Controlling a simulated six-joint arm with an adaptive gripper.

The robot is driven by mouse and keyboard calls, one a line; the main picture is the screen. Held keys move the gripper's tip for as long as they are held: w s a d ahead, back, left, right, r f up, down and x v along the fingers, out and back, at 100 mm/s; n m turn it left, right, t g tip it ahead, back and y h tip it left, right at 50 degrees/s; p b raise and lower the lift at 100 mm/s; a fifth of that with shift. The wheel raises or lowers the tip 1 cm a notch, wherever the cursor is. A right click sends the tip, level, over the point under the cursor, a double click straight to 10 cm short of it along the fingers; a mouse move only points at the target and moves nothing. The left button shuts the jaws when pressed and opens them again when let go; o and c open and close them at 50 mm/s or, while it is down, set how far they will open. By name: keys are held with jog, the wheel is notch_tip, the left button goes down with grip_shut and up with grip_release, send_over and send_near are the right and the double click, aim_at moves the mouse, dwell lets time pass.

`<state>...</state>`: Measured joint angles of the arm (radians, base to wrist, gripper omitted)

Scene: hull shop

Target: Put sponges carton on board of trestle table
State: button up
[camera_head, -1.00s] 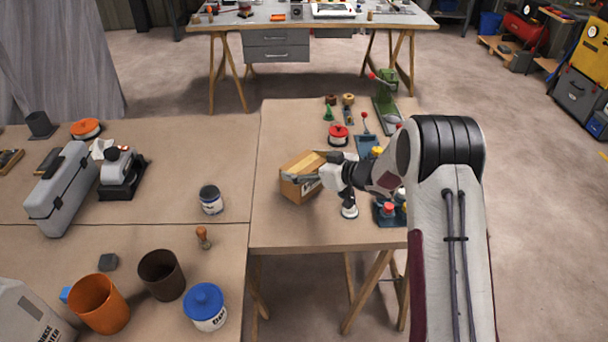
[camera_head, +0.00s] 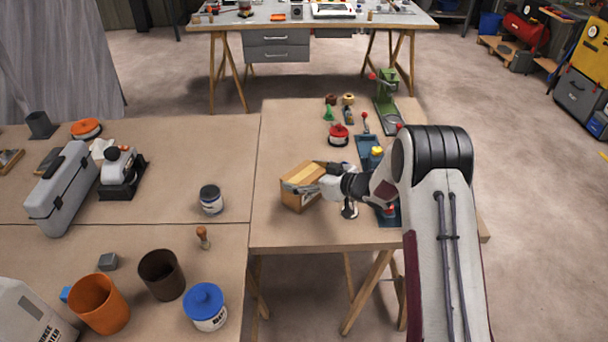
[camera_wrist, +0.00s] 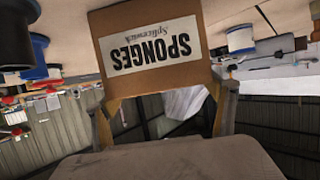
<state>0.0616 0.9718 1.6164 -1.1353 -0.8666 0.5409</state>
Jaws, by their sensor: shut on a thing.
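The sponges carton (camera_head: 295,198) is a brown box with a pale wooden-looking top, seen in the head view at the left part of the trestle table's board (camera_head: 290,232). My gripper (camera_head: 309,180) is shut on it, coming from the right, with a finger on each side. In the wrist view the carton (camera_wrist: 150,65) shows its white "SPONGES" label upside down between my fingers (camera_wrist: 165,118). The carton is upright, low over or on the board; I cannot tell whether its underside touches.
Bare board lies in front of and behind the carton.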

jog(key=o, duration=1.3)
jog(key=shift+r, duration=0.1)
jog(key=shift+s+d+r, duration=0.2)
jog(key=shift+s+d, duration=0.05)
jog(key=shift+d, duration=0.05)
jog(key=v, duration=1.1)
jog(key=shift+s, duration=0.1)
